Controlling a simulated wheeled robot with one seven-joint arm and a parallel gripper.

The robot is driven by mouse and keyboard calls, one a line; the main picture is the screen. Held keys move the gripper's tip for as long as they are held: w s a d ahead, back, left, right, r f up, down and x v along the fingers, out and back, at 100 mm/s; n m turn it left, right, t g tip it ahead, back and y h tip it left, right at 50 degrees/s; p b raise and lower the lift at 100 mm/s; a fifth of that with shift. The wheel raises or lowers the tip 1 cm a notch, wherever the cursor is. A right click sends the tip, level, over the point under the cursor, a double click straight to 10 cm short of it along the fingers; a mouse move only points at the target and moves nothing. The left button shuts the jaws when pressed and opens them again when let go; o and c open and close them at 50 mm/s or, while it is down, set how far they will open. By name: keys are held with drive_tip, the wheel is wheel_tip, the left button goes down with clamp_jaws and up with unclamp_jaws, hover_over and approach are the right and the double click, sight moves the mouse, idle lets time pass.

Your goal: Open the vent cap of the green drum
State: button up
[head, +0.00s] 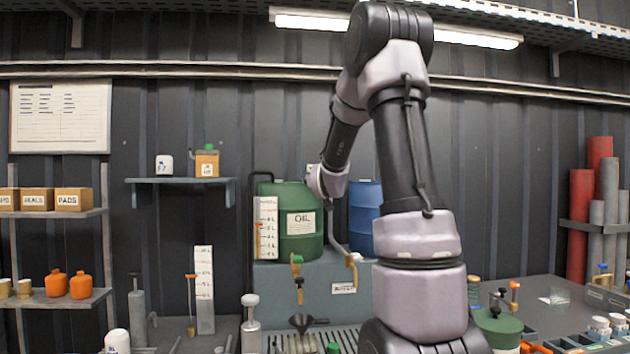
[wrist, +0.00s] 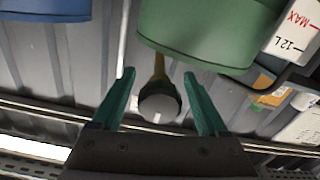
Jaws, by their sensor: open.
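The green drum (head: 290,243), labelled OIL, stands upright on a grey-blue bench in the head view. In the wrist view the green drum (wrist: 205,32) appears upside down at the top. My gripper (wrist: 159,75) is open, with one green finger on each side of the vent cap and visible gaps between. In the head view my wrist is beside the drum's upper right and the vent cap cannot be made out.
A blue drum (head: 364,215) stands close on the right. A level gauge (head: 266,228) is at the green drum's left. Taps and a funnel (head: 302,322) are below in front. A wall shelf (head: 180,181) holds small containers to the left.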

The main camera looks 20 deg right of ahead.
drive_tip(key=shift+w+d, duration=0.1)
drive_tip(key=shift+w, duration=0.1)
drive_tip(key=shift+c, duration=0.4)
clamp_jaws()
